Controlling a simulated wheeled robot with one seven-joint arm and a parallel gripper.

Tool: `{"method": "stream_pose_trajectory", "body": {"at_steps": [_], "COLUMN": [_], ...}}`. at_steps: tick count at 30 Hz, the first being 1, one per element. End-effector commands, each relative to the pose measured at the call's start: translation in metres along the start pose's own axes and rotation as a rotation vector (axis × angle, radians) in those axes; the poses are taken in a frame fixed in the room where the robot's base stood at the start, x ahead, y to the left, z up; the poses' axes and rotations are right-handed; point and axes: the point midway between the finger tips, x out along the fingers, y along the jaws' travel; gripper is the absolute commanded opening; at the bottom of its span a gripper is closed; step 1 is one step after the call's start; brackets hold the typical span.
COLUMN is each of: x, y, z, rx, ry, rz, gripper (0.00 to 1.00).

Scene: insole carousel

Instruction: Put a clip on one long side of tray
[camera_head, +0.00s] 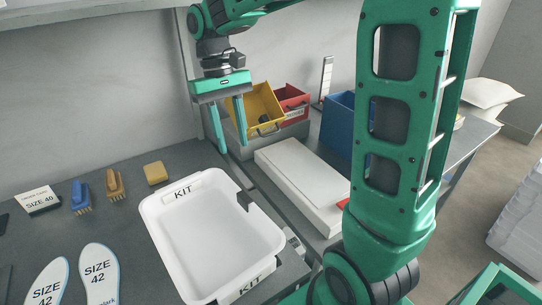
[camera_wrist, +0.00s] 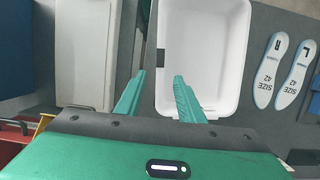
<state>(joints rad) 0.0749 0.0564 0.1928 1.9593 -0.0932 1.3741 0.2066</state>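The white tray (camera_head: 158,222) lies on the dark grey table, with KIT labels on its two short ends. It also shows in the wrist view (camera_wrist: 243,60). A dark clip (camera_head: 245,200) sits on the tray's right long rim; in the wrist view the clip (camera_wrist: 160,62) is on the left rim. The opposite long rim shows no clip. My gripper (camera_head: 230,146) is open and empty, fingers pointing down, above the area by the tray's far end. In the wrist view its fingertips (camera_wrist: 159,75) are apart with nothing between them.
A yellow bin (camera_head: 250,104) with a small dark item, a red bin (camera_head: 291,103) and a blue bin (camera_head: 341,115) stand at the back. A white box (camera_head: 300,175) lies right of the tray. Brushes, a yellow sponge (camera_head: 155,173) and size 42 insoles (camera_head: 99,272) lie left.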

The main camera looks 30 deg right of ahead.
Motion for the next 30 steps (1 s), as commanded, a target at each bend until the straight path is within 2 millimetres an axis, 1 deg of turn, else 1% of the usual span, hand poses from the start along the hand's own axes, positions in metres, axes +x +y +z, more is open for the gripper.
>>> {"method": "stream_pose_trajectory", "body": {"at_steps": [3, 5, 8, 11, 12, 14, 15, 18, 19, 21, 24, 27, 30], "x": [0.000, 0.001, 0.006, 0.016, 0.023, 0.034, 0.042, 0.064, 0.071, 0.086, 0.103, 0.114, 0.118], "y": [0.002, 0.009, 0.032, 0.067, 0.082, 0.104, 0.117, 0.142, 0.148, 0.159, 0.168, 0.169, 0.170], "z": [0.002, 0.006, 0.022, 0.051, 0.065, 0.087, 0.101, 0.137, 0.146, 0.166, 0.186, 0.198, 0.202], "rx": [0.006, 0.022, 0.079, 0.171, 0.212, 0.273, 0.313, 0.402, 0.426, 0.472, 0.518, 0.544, 0.554], "ry": [0.002, 0.009, 0.035, 0.076, 0.095, 0.123, 0.140, 0.180, 0.191, 0.213, 0.234, 0.245, 0.249], "rz": [0.000, 0.000, -0.003, -0.009, -0.014, -0.021, -0.027, -0.044, -0.048, -0.059, -0.072, -0.079, -0.082], "gripper": [0.35, 0.35, 0.35, 0.35, 0.35, 0.35, 0.35, 0.35, 0.35, 0.35, 0.35, 0.35, 0.35]}}
